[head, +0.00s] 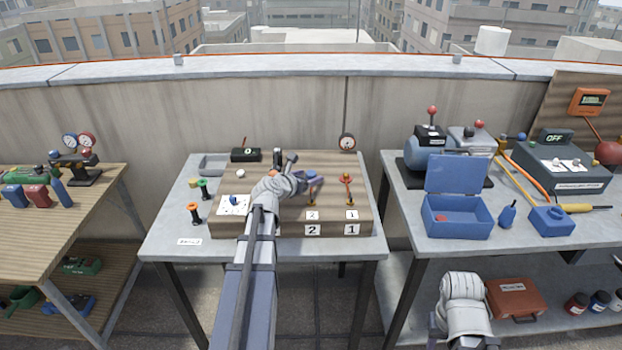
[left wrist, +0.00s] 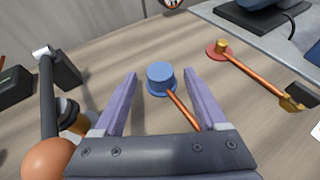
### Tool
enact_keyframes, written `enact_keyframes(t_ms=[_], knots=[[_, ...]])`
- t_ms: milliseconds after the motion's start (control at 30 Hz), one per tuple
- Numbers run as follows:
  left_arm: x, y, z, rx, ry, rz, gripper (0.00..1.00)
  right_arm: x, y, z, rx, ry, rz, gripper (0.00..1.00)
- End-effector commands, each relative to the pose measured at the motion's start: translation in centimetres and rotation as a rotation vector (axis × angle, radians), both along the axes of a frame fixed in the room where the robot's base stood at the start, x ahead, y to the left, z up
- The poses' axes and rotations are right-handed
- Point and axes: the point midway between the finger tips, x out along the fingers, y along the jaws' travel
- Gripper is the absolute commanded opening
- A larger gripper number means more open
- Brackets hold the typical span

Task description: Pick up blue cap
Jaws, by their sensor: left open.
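The blue cap (left wrist: 160,78) is a short round cap with a wider rim, at the end of a copper-coloured pipe in the left wrist view. It lies between and beyond the two purple fingers of my left gripper (head: 314,184), which is open and empty. The fingers stand either side of the cap in that picture, with a gap on both sides. In the head view the gripper is over the wooden board and largely hides the cap. My right gripper does not show; only part of my right arm is at the lower right.
A second copper pipe with a red disc and brass end (left wrist: 222,50) stands right of the cap. A black-handled valve (left wrist: 60,95) is close on the left. The wooden board (head: 262,230) lies on a grey table. An open blue box (head: 457,226) is on the right table.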

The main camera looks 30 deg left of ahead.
Motion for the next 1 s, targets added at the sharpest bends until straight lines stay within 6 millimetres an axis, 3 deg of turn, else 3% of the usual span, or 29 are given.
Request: enact_keyframes(t_ms=[133,767,1000], knots=[[-0.09,-0.03,0.08,0.0,0.0,0.0,0.72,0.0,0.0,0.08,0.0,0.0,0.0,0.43],[-0.11,-0.03,0.08,0.0,0.0,0.0,0.02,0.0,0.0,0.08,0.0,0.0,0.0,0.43],[-0.11,-0.03,0.08,0.0,0.0,0.0,0.0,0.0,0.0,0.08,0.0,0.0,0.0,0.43]])
